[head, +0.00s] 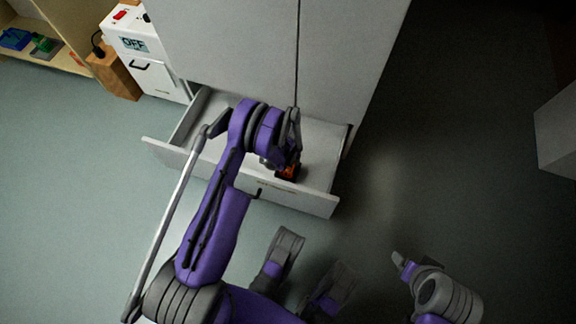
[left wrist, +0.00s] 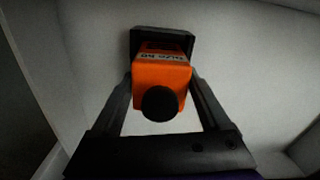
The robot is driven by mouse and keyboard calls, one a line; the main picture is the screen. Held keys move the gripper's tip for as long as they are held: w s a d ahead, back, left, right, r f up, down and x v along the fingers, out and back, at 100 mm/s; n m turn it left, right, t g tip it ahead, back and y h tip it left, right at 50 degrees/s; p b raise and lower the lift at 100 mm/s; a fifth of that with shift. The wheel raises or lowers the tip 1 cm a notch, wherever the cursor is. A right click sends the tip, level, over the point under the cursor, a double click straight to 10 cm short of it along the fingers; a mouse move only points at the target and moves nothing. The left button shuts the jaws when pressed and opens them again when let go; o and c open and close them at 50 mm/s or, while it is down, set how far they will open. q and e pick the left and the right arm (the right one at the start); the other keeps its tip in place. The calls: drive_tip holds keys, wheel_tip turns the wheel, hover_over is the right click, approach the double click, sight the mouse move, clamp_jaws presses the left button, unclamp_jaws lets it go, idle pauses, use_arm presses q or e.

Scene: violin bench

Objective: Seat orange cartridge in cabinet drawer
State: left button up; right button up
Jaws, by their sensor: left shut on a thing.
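The orange cartridge (left wrist: 163,74) has a round black knob on its near end and a printed label. It stands between the two fingers of my left gripper (left wrist: 162,85), which is shut on it. Its far end meets a black block or socket (left wrist: 160,38); I cannot tell whether it is fully inside. In the head view the cartridge (head: 288,172) shows as a small orange patch inside the open cabinet drawer (head: 318,200), near its front right. My left arm hides part of the drawer. My right gripper (head: 402,262) is low at the right, away from the drawer; its fingers are unclear.
The tall grey cabinet (head: 235,45) rises behind the drawer. A white machine with an OFF display (head: 134,44) stands at the left, beside a wooden block (head: 115,76) and a shelf (head: 50,55). A pale box (head: 558,130) is at far right. The floor between is clear.

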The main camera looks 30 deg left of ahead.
use_arm(q)
drive_tip(key=shift+f, duration=1.35)
drive_tip(key=shift+f, duration=0.1)
drive_tip(key=o, duration=1.6)
drive_tip(key=shift+c, duration=0.2)
